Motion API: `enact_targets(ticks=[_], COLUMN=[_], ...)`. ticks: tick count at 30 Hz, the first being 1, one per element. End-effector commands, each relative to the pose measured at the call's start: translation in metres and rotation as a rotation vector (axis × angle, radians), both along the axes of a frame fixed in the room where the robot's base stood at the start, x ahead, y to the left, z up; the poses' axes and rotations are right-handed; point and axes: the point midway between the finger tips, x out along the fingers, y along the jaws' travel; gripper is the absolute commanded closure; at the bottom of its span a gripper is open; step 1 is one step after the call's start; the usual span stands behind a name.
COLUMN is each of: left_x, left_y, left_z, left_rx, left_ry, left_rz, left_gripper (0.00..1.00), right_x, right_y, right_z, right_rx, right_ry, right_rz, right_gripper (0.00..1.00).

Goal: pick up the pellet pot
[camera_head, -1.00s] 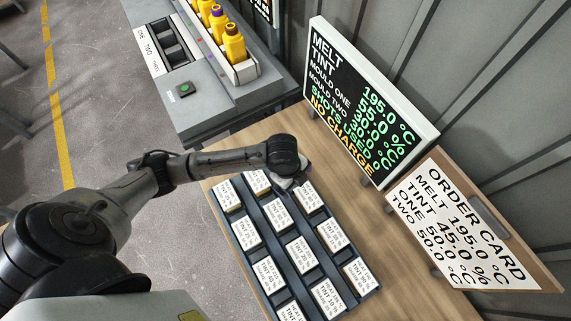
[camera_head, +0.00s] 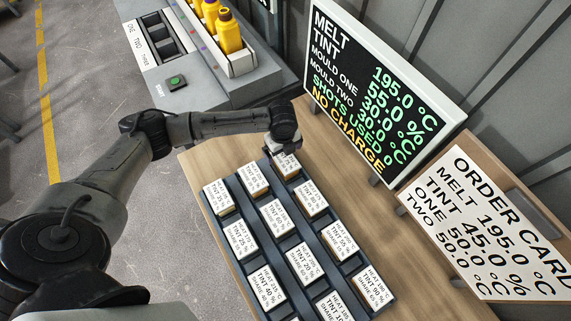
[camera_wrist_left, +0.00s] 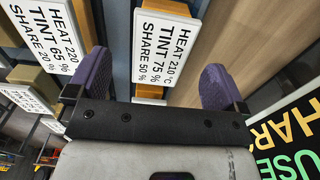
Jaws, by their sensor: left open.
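Nothing is marked as the pellet pot. White-topped labelled blocks stand in a dark rack (camera_head: 228,187) on the wooden table. Yellow bottles (camera_head: 227,32) stand in a holder on the grey machine; I cannot tell whether either kind is meant. My left gripper (camera_head: 284,150) is at the rack's far end, over the end block (camera_head: 287,165) of the right-hand row, partly hidden by the arm. In the left wrist view, the open purple fingers (camera_wrist_left: 155,82) lie either side of a block labelled heat 210, tint 75, share 50 (camera_wrist_left: 163,48). Contact is unclear. My right gripper is not in view.
A black display (camera_head: 370,85) stands close to the right of my left gripper. An order card (camera_head: 500,230) on a board stands further right. The machine has a green button (camera_head: 176,82) and empty slots (camera_head: 160,35). Neighbouring blocks sit close around the gripper.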

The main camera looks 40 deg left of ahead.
Motion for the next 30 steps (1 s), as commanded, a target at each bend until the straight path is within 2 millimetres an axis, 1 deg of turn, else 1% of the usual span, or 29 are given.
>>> enact_targets(ticks=[1,3,8,10,15,19,24,30], left_x=[0.0,0.0,0.0,0.0,0.0,0.0,0.0,0.0], left_y=[0.0,0.0,-0.001,-0.002,-0.005,-0.005,-0.005,-0.005], left_z=[-0.006,-0.011,-0.017,-0.022,-0.045,-0.06,-0.067,-0.067], left_rx=[0.001,0.001,0.001,0.0,0.001,0.001,0.001,0.001], left_ry=[0.002,0.001,-0.001,0.001,0.002,0.001,0.0,-0.001], left_rz=[0.001,0.0,0.0,0.001,0.001,0.001,0.001,0.0], left_gripper=[0.02,0.02,0.02,0.02,0.02,0.02,0.02,0.02], right_x=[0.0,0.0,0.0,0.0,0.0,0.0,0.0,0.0], right_y=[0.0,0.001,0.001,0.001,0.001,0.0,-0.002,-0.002], right_z=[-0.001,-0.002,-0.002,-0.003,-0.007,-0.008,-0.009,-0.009], right_rx=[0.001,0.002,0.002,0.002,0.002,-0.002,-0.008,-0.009], right_ry=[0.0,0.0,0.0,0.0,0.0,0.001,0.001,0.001], right_rz=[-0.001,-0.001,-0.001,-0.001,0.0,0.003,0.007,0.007], right_gripper=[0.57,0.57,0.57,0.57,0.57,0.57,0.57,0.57])
